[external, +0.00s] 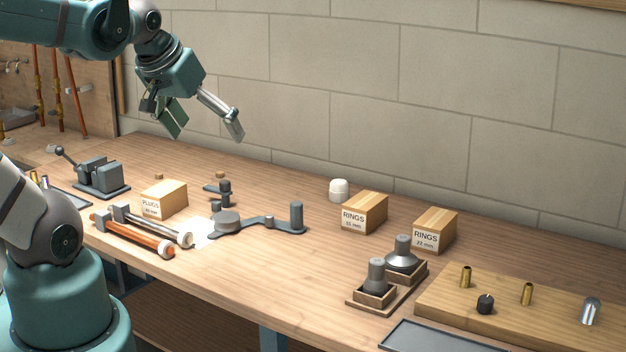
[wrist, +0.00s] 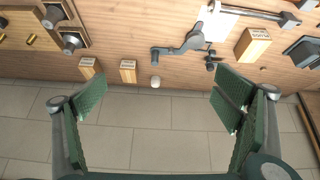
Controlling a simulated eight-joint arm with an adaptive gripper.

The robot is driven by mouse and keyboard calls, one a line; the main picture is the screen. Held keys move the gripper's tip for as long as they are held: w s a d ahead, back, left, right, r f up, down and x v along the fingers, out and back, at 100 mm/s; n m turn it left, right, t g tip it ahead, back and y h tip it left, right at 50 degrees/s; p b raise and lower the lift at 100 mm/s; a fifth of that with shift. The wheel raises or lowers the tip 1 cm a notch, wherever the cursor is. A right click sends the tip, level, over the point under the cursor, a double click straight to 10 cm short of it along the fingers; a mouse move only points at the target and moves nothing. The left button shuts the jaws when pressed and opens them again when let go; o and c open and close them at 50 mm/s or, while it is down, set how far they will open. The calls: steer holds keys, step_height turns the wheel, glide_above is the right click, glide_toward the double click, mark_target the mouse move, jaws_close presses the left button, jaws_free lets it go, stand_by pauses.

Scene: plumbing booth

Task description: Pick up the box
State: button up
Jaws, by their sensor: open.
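Three cardboard boxes stand upright on the wooden bench. One labelled PLUGS (external: 164,199) is at the left; two labelled RINGS stand at the right, one nearer the middle (external: 364,213) and one further right (external: 435,231). My gripper (external: 204,122) is open and empty, high above the back of the bench, apart from all boxes. In the wrist view, the PLUGS box (wrist: 252,44) is at upper right, and the RINGS boxes (wrist: 128,71) and (wrist: 88,67) are at left. The open fingers (wrist: 160,106) have nothing between them.
A white jar (external: 339,190) stands by the middle box. A grey lever tool (external: 258,223), a vise (external: 98,177) and pipe pieces (external: 134,235) lie around the PLUGS box. Grey fittings in wooden holders (external: 402,256) stand before the right boxes. A block wall is behind.

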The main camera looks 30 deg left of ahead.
steer(key=w+a+f+n+g, duration=0.1)
steer(key=w+a+n+g, duration=0.1)
steer(key=w+a+n, duration=0.4)
steer(key=n+g+b, duration=0.1)
steer(key=n+g, duration=0.4)
steer(key=n, duration=0.7)
glide_toward(164, 188)
steer(key=f, duration=0.5)
steer(key=shift+s+d+f, duration=0.1)
steer(key=shift+s+d, duration=0.05)
steer(key=shift+d, duration=0.15)
steer(key=shift+a+f, duration=0.25)
steer(key=shift+f, duration=0.15)
steer(key=shift+f+b, duration=0.35)
steer(key=shift+f, duration=0.8)
steer(key=shift+a+f, duration=0.2)
steer(key=shift+f, duration=2.4)
